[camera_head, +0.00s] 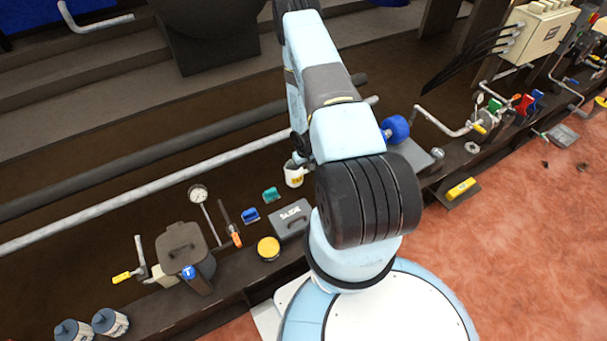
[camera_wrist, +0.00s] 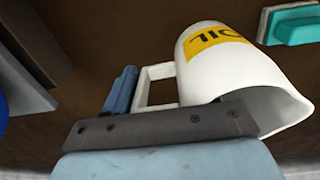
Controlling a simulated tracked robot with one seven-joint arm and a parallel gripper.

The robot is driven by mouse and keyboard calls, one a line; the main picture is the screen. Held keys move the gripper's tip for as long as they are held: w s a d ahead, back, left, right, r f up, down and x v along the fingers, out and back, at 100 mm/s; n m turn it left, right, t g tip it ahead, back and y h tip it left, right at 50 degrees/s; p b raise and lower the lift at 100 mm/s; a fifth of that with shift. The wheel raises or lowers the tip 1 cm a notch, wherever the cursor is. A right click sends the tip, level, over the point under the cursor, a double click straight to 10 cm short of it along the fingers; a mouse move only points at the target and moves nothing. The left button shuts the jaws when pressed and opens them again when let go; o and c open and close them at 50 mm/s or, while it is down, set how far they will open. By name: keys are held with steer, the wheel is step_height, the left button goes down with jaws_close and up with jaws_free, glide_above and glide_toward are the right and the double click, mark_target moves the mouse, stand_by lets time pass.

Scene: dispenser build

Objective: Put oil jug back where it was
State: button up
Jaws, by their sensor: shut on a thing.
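The oil jug (camera_head: 294,176) is white with a yellow label and shows near the middle of the head view, below the end of my arm. It fills much of the wrist view (camera_wrist: 230,72), with its yellow "OIL" label, open spout and square handle visible. My gripper (camera_wrist: 135,106) is shut on the jug at its handle. In the head view my gripper (camera_head: 299,160) is small and partly hidden by my arm. The jug looks roughly upright in the head view. I cannot tell whether its base touches the surface below.
A dark lidded bin (camera_head: 184,250) is farther left. A long pipe (camera_head: 130,202) runs behind.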

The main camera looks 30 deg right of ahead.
mark_target(305, 171)
steer(key=shift+w+f, duration=0.2)
steer(key=shift+f, duration=1.6)
steer(key=o, duration=1.3)
steer(key=shift+o, duration=0.2)
steer(key=r, duration=1.2)
steer(key=shift+a, duration=0.2)
